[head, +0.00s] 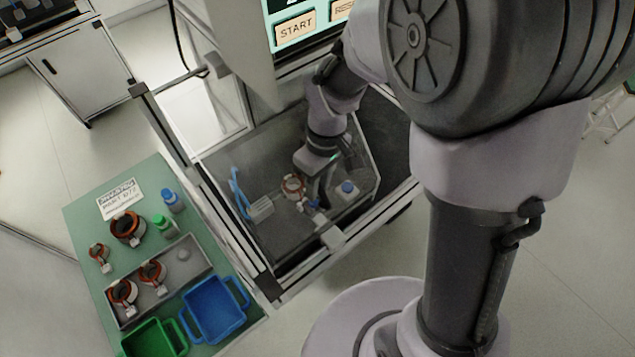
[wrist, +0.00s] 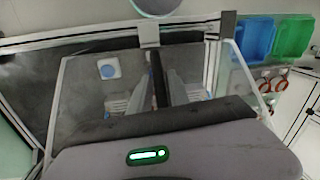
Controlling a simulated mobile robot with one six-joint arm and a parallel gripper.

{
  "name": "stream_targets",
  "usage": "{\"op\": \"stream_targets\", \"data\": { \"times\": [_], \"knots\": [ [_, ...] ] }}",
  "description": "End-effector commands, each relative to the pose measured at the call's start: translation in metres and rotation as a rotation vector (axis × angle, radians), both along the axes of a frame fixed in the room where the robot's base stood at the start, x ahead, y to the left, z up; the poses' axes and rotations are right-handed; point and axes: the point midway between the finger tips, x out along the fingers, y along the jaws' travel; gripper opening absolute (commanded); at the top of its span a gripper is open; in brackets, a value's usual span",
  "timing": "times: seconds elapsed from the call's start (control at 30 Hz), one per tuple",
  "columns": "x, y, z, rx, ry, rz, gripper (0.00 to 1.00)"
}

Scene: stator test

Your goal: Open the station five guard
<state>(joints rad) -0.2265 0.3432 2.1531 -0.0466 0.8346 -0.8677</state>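The guard is a clear panelled cover at the test station; its right pane (head: 364,143) shows in the head view. In the wrist view a clear pane (wrist: 82,90) slants at the left, and another pane edge (wrist: 238,72) at the right. I cannot tell how far the guard is open. My gripper (head: 318,200) points down within the station's outline, between a copper-ringed stator (head: 292,187) and a white box with a blue button (head: 347,187). The button also shows in the wrist view (wrist: 108,68). The fingers overlap dark parts, so their gap and any contact are unclear.
A blue clamp-like part (head: 238,190) stands at the station's left. A green table (head: 84,215) at left holds stators, bottles, a grey tray (head: 205,262), a blue bin (head: 214,310) and a green bin (head: 153,340). A START screen (head: 297,27) hangs above. Metal frame rails (head: 215,190) edge the station.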

Motion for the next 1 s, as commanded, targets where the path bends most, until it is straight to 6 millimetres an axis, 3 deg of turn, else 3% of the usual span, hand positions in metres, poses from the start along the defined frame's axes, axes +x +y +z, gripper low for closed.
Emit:
{"op": "stream_targets", "data": {
  "times": [0.2, 0.33, 1.0],
  "knots": [
    [0.0, 0.0, 0.0002, 0.0, 0.0, 0.0, 0.22],
    [0.0002, 0.0, 0.0003, 0.0, 0.0, 0.0, 0.0],
    [0.0004, 0.0, 0.0007, 0.0, -0.001, 0.0, 0.0]
  ]
}}
